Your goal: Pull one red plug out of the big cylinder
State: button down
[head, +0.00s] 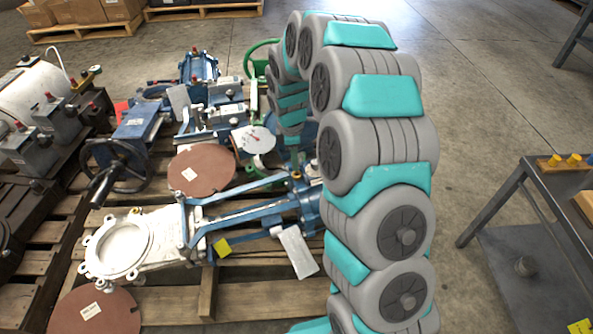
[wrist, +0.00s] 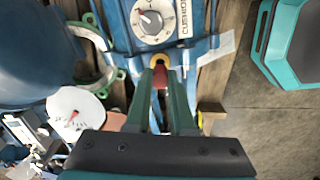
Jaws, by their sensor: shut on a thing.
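In the wrist view my gripper (wrist: 160,72) has its two dark green fingers shut on a red plug (wrist: 161,77). A yellow ring shows just beyond the fingertips, against a blue body (wrist: 190,48) with a grey dial. I cannot tell whether the plug is seated or clear of it. In the head view my gripper (head: 296,168) reaches down beside my arm to the blue cylinder (head: 308,208) of a white-ended gate valve. My arm hides that cylinder's right part. A white gauge (wrist: 75,110) is left of the fingers in the wrist view.
The valve lies on a wooden pallet (head: 245,300) among brown discs (head: 201,171), a black handwheel valve (head: 125,150) and other blue valves. A white tank (head: 50,90) with red-capped grey boxes stands left. A dark metal table (head: 550,205) is at right, with open floor between.

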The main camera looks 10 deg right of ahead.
jog(key=shift+a+r+p, duration=0.1)
jog(key=shift+r+p, duration=0.35)
jog(key=shift+r, duration=0.95)
